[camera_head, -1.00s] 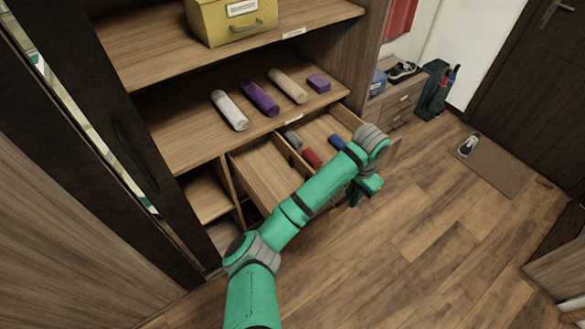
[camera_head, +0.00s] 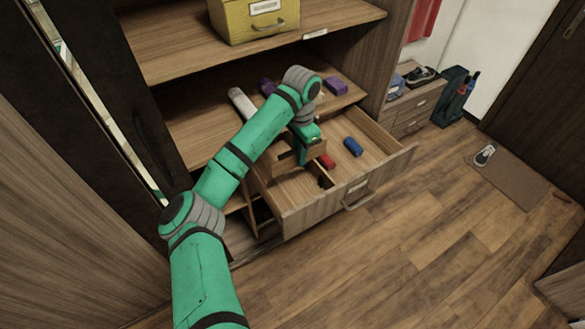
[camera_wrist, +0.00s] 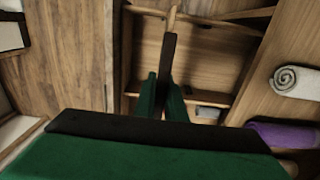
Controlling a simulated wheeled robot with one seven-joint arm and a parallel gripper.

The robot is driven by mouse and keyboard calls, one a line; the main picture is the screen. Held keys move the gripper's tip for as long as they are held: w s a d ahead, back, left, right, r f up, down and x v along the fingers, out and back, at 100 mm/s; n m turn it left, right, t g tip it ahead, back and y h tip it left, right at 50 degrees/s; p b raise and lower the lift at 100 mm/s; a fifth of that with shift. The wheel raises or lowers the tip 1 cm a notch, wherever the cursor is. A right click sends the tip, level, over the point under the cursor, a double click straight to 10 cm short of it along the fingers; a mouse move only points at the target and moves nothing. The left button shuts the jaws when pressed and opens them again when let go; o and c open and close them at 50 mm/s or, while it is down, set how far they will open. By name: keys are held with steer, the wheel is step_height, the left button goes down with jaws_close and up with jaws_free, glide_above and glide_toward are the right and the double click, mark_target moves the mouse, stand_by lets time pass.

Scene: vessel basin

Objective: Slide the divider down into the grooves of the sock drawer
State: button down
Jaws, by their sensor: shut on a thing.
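The sock drawer (camera_head: 325,207) is pulled out of the wardrobe. In the head view my gripper (camera_head: 305,155) is over its left part, shut on the divider (camera_head: 283,159), a wooden panel held upright. In the wrist view the divider (camera_wrist: 168,58) is a thin, dark, edge-on strip between my fingers (camera_wrist: 161,98). A dark slot (camera_head: 325,181) shows inside the drawer near its front. My arm and the panel hide much of the left part, and I cannot tell whether the divider touches the grooves.
A red roll (camera_head: 327,161) and a blue roll (camera_head: 352,147) lie in the drawer. A grey one (camera_wrist: 207,112) shows in the wrist view. Rolls, white (camera_head: 241,103) and purple (camera_head: 267,87), and a purple block (camera_head: 335,86) are on the shelf above.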

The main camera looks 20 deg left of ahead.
step_height(320, 180, down, 7)
stand_by(0.3)
steer(key=shift+f, duration=2.9)
steer(key=shift+f, duration=3.3)
steer(key=c, duration=1.7)
jaws_free()
steer(key=shift+c, duration=0.2)
step_height(320, 180, up, 11)
